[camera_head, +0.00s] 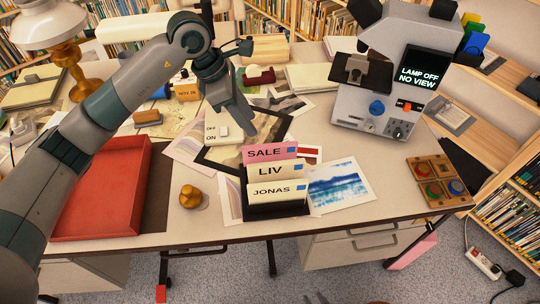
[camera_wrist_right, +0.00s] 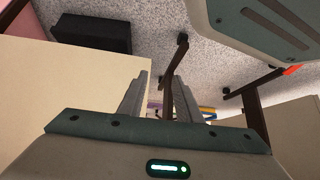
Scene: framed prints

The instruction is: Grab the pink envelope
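The pink envelope (camera_head: 270,152), marked SALE, stands upright at the back of a dark holder (camera_head: 277,210) near the table's front edge. Cream envelopes marked LIV (camera_head: 270,172) and JONAS (camera_head: 278,191) stand in front of it. My left gripper (camera_head: 240,122) hangs above and behind the holder, just up and left of the pink envelope, apart from it. Its fingers point down, seen from the side, and their gap is unclear. My right gripper (camera_wrist_right: 160,88) shows two separated fingers with nothing between them in the right wrist view.
A red tray (camera_head: 105,195) lies at the left, with a brass weight (camera_head: 190,196) between it and the holder. A blue print (camera_head: 340,186) lies right of the holder. A grey machine (camera_head: 385,95) stands at the back right. Another pink item (camera_head: 413,251) shows below the table edge.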

